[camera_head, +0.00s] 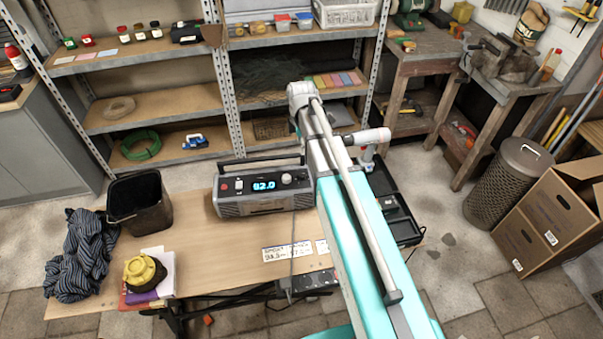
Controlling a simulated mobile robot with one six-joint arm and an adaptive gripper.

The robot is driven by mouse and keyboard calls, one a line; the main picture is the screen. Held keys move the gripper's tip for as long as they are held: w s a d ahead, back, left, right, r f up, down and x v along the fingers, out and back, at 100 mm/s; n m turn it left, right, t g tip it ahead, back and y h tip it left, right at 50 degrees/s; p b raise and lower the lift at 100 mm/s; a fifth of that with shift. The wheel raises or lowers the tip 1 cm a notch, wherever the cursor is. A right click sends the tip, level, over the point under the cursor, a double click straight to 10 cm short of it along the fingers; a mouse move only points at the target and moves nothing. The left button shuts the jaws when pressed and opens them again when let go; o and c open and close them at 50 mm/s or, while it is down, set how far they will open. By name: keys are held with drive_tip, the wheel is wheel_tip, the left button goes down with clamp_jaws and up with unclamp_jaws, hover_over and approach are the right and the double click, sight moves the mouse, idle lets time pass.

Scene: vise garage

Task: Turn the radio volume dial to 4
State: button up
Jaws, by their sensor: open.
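The radio (262,190) stands on the wooden workbench (215,255), its front facing me and its handle up. Its lit blue display seems to read 62.0 or 92.0. A round pale knob (286,179) sits right of the display. Smaller red and white controls are at the left of the front. Dial markings are too small to read, so I cannot tell which control is the volume dial or its setting. My arm rises just right of the radio. My gripper cannot be made out in this view.
A black bin (140,203), striped cloth (80,255) and yellow-topped object (145,271) occupy the bench's left. Paper labels (287,252) lie before the radio. A black tray (398,215) lies right of my arm. Metal shelving (165,97) stands behind. The bench middle is mostly clear.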

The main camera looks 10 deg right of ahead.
sight(302, 175)
drive_tip(key=shift+f, duration=0.15)
drive_tip(key=f+b, duration=1.3)
drive_tip(key=shift+s+f+b, duration=0.25)
drive_tip(key=shift+s+b, duration=0.1)
idle(0.7)
idle(0.3)
clamp_jaws()
